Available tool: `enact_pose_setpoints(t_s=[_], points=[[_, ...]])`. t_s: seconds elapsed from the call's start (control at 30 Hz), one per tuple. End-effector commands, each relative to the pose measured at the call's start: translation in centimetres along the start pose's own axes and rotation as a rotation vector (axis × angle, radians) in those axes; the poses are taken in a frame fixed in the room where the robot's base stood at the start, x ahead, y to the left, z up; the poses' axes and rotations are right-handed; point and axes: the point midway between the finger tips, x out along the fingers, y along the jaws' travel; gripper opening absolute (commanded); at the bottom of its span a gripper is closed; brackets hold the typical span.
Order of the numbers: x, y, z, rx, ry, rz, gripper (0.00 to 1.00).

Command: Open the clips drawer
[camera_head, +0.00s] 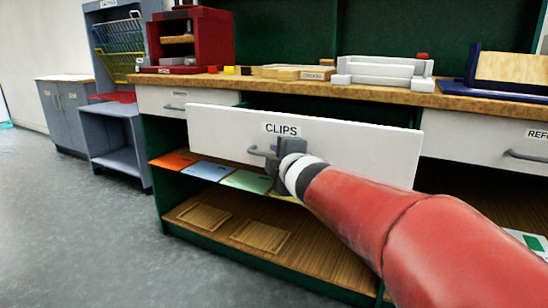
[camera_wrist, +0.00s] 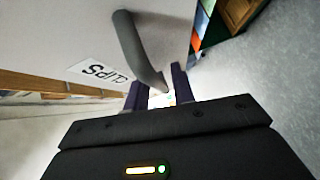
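The clips drawer (camera_head: 350,150) has a white front with a "CLIPS" label and stands pulled out from the cabinet, with a dark gap behind its top edge. Its grey bar handle (camera_head: 260,152) is partly hidden by my gripper (camera_head: 277,160). In the wrist view, the handle (camera_wrist: 138,45) runs down between the two dark fingers of my gripper (camera_wrist: 158,90), which appear closed around its end. The label (camera_wrist: 98,73) shows upside down beside it. The inside of the drawer is hidden from view.
The wooden worktop (camera_head: 300,87) holds a white tray rack (camera_head: 385,72), a red cabinet (camera_head: 195,40) and a blue-edged board (camera_head: 500,75). A drawer (camera_head: 160,100) at left looks closed. Coloured sheets (camera_head: 210,170) lie on the shelf below. The floor (camera_head: 70,220) at left is clear.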

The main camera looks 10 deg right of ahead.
Motion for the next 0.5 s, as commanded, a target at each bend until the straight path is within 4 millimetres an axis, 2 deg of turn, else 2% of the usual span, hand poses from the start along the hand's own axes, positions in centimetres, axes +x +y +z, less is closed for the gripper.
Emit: enact_pose_setpoints(t_s=[0.33, 0.5], points=[[-0.1, 0.1, -0.1, -0.001, 0.001, 0.002, 0.33], [-2.1, 0.3, -0.1, -0.002, 0.002, 0.003, 0.33]])
